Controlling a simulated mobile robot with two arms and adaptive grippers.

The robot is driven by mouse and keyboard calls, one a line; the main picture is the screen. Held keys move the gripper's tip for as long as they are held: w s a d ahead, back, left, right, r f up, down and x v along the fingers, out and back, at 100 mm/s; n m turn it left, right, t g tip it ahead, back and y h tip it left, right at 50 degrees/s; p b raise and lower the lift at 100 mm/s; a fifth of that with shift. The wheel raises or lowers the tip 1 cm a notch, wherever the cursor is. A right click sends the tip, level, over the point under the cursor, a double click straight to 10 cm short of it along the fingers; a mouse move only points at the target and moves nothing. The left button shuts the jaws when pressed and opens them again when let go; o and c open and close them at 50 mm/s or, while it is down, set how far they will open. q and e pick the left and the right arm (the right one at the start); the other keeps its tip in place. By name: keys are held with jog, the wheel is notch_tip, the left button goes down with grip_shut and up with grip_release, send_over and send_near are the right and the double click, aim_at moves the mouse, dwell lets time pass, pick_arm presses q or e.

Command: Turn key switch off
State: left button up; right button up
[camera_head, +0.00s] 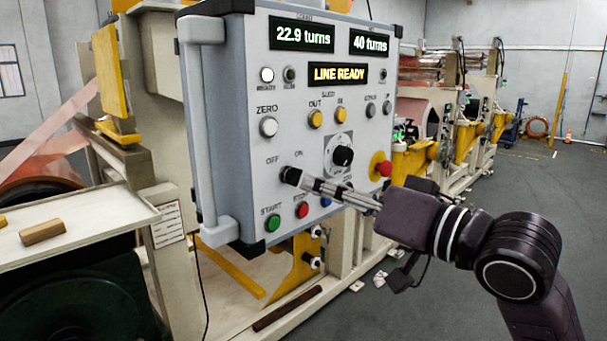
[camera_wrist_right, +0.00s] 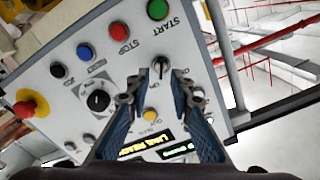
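The control panel (camera_head: 225,110) faces me with its displays lit; one reads LINE READY. The black key switch (camera_head: 288,174) sits under the OFF and ON labels, above the green START button (camera_head: 272,223). My right gripper (camera_head: 296,177) reaches in from the right, its fingertips at the switch and partly covering it. In the right wrist view, the key switch (camera_wrist_right: 160,64) shows just beyond the gap between the parted fingertips (camera_wrist_right: 157,82). The gripper is open there; I cannot tell whether a finger touches the switch. My left gripper is not in view.
A red emergency stop (camera_head: 380,166) on a yellow base sits right of the gripper. A black rotary knob (camera_head: 342,156) and the red STOP button (camera_head: 302,210) are close by. A grey handle (camera_head: 205,130) runs along the panel's left edge.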

aim_at(299, 180)
jog(key=p+x, duration=0.1)
jog(key=x, duration=0.4)
jog(key=shift+s+a+r, duration=0.1)
jog(key=shift+s, duration=0.05)
grip_shut()
